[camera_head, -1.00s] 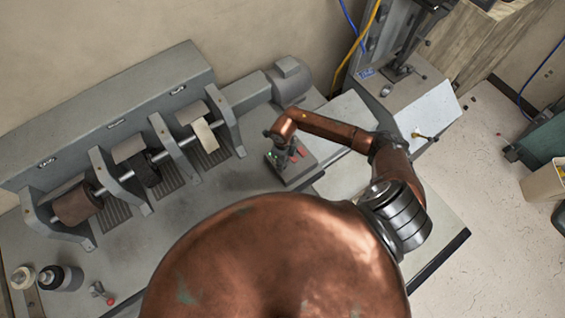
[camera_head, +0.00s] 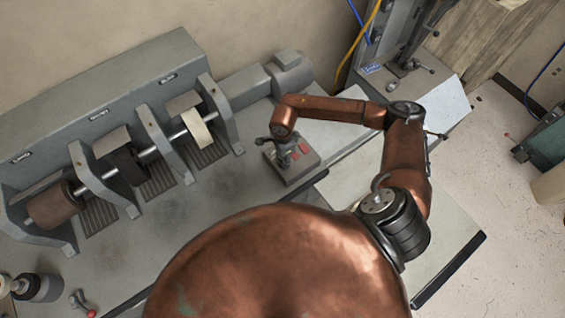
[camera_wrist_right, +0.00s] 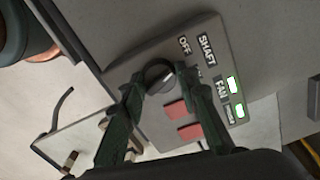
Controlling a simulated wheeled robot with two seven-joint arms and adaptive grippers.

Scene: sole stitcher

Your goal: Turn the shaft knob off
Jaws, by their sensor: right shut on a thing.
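The control box (camera_head: 296,172) sits on the bench right of the roller machine in the head view. In the right wrist view, its panel (camera_wrist_right: 137,62) carries a round dark shaft knob (camera_wrist_right: 159,72) near the "OFF" and "SHAFT" labels. My right gripper (camera_wrist_right: 158,82) has one finger on each side of the knob and is shut on it. The exact direction of the knob's pointer is hard to read. In the head view my right gripper (camera_head: 283,155) is over the box and hides the knob. My left gripper is not in view.
A grey motor (camera_head: 288,72) stands behind the box. Bottles (camera_head: 38,287) stand at the front left.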

